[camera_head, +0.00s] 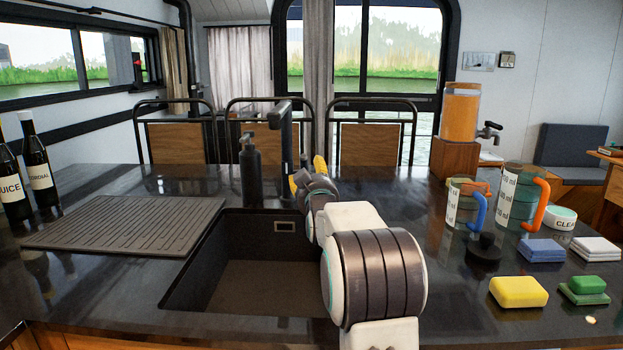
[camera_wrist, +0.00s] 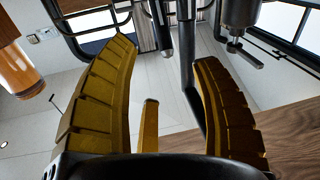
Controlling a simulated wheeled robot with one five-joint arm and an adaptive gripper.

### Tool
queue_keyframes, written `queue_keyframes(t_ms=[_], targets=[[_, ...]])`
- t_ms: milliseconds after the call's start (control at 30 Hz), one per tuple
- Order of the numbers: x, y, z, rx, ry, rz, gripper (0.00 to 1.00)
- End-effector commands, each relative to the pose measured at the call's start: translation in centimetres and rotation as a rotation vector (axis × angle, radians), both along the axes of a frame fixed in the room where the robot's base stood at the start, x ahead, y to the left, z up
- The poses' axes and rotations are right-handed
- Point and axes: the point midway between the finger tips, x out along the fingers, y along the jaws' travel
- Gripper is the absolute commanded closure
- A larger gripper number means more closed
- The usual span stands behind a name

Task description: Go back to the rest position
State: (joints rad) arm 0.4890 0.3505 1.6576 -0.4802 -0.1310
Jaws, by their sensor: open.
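My gripper (camera_head: 306,174) is over the far edge of the sink (camera_head: 238,258), close to the dark tap (camera_head: 286,135) in the head view. Its yellow fingers are mostly hidden behind my arm there. In the wrist view the two ribbed fingers of my gripper (camera_wrist: 166,52) are spread wide apart with nothing held between them. The tap and dark fittings show beyond the fingertips in that view.
A black soap bottle (camera_head: 250,165) stands left of the tap. A ribbed drainer mat (camera_head: 130,226) lies left of the sink. To the right are a blue-handled jug (camera_head: 462,203), an orange-handled jug (camera_head: 510,195), a yellow sponge (camera_head: 518,292) and an orange drink dispenser (camera_head: 460,113).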

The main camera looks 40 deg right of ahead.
Motion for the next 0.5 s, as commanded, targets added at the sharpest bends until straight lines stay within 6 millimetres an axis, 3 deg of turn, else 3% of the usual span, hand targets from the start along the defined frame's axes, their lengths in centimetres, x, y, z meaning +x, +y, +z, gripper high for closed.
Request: queue_keyframes(t_ms=[500], targets=[[-0.44,0.23,-0.05,0.0,0.001,0.0,0.41]])
